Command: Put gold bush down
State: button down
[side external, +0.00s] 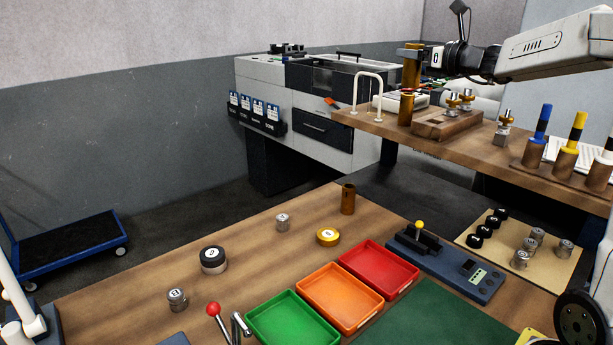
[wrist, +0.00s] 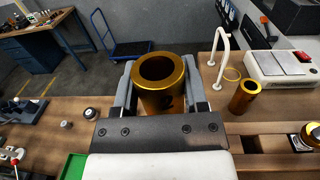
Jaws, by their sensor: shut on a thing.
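My gripper (side external: 412,54) is shut around a gold bush (side external: 411,73), a hollow cylinder held upright over the left end of the raised wooden shelf (side external: 455,140). In the wrist view the held bush (wrist: 160,88) sits between the two fingers, its open top and dark bore facing the camera. A second gold bush (side external: 406,109) stands upright on the shelf, close below the held one in the side view. It also shows to the right of my gripper in the wrist view (wrist: 243,97). The gap under the held bush is hard to judge.
A white arch (side external: 367,92) stands at the shelf's left end. A wooden block (side external: 440,125) with small brass-topped parts lies to the right. A white scale-like device (wrist: 281,66) is behind. A brown bush (side external: 348,198) and red, orange and green trays (side external: 335,297) occupy the lower bench.

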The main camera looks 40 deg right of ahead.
jog(key=s+d+f+m+g+h, duration=0.1)
jog(key=s+d+m+g+h, duration=0.1)
jog(key=s+d+m+h, duration=0.75)
jog(key=shift+s+d+f+n+h, duration=0.1)
jog(key=shift+s+d+f+n, duration=0.55)
jog(key=shift+f, duration=1.6)
jog(key=shift+s+d+f+n+h, duration=0.25)
jog(key=shift+d+f, duration=0.8)
jog(key=shift+f, duration=1.15)
jog(key=shift+s+d+f+n, duration=0.5)
jog(key=shift+d+f, duration=0.35)
jog(key=shift+f, duration=1.4)
jog(key=shift+f, duration=0.15)
jog(key=shift+c, duration=0.6)
grip_release()
